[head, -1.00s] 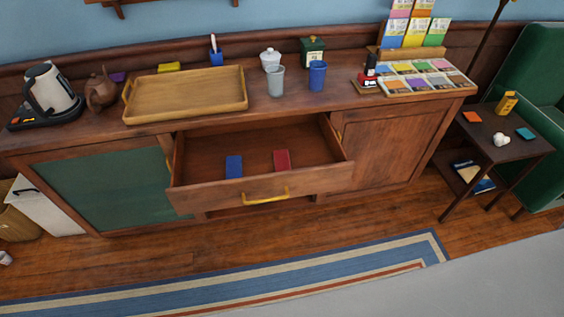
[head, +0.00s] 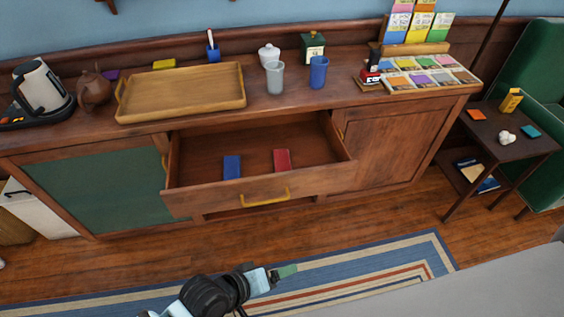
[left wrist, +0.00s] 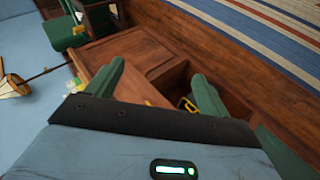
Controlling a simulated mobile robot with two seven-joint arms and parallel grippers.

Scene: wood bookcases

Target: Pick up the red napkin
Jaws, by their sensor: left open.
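The red napkin (head: 282,160) lies flat in the open drawer (head: 264,180) of the wooden sideboard, right of a blue napkin (head: 232,167). My left gripper (head: 285,271) is low in front of the sideboard, over the rug, well apart from the drawer. In the left wrist view its two green fingers (left wrist: 158,85) are spread with nothing between them, and the open drawer shows beyond them. The red napkin cannot be made out in the left wrist view. My right gripper is not in view.
The sideboard top holds a wooden tray (head: 180,92), a grey cup (head: 274,77), a blue cup (head: 318,72), a kettle (head: 40,85) and a teapot (head: 93,90). A side table (head: 500,135) stands at the right. The floor before the drawer is clear.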

